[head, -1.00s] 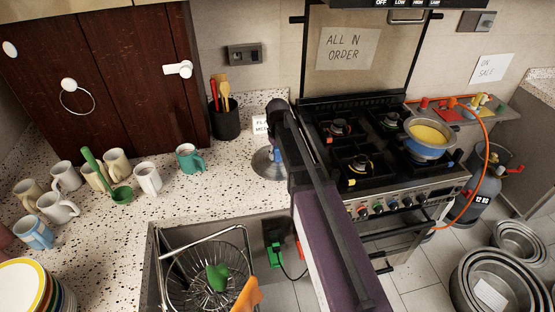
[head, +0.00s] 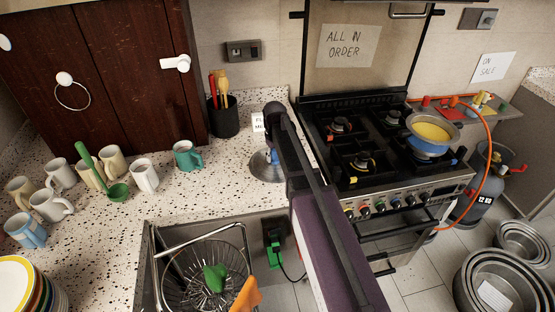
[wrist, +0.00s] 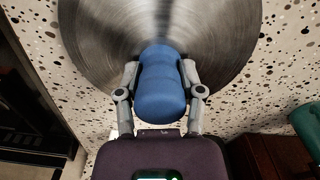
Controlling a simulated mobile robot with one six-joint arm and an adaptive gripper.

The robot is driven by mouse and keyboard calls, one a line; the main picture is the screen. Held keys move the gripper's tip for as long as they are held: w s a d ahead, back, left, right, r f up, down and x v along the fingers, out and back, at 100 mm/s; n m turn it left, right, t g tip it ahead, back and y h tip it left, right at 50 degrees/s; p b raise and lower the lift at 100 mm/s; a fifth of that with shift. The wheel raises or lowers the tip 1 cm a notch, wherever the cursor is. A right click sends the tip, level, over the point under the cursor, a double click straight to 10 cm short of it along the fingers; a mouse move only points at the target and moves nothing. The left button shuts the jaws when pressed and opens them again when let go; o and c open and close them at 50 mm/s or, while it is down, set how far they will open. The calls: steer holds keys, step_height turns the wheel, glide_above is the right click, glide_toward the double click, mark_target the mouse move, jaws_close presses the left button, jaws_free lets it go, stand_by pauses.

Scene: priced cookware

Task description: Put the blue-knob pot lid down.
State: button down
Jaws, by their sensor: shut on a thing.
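The pot lid is a round brushed-metal disc with a blue knob. In the head view the lid (head: 262,171) is at the right part of the speckled counter, left of the stove, partly hidden by my arm. In the wrist view the metal disc (wrist: 92,45) fills the upper middle, and the blue knob (wrist: 160,90) stands between my fingers. My gripper (wrist: 160,78) is shut on the blue knob, one finger on each side. In the head view my gripper (head: 272,150) is mostly hidden behind my arm. I cannot tell whether the lid touches the counter.
A teal mug (head: 187,156) stands left of the lid, with several more mugs beyond it. A black utensil holder (head: 223,118) stands behind.

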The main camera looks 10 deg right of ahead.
steer(key=shift+f, duration=0.25)
steer(key=shift+c, duration=1.1)
jaws_free()
steer(key=shift+r, duration=0.1)
steer(key=shift+r, duration=0.1)
step_height(320, 180, up, 12)
steer(key=p, duration=1.2)
steer(key=s+d+m, duration=0.1)
steer(key=s+m, duration=0.2)
steer(key=s, duration=1.8)
steer(key=shift+s, duration=0.15)
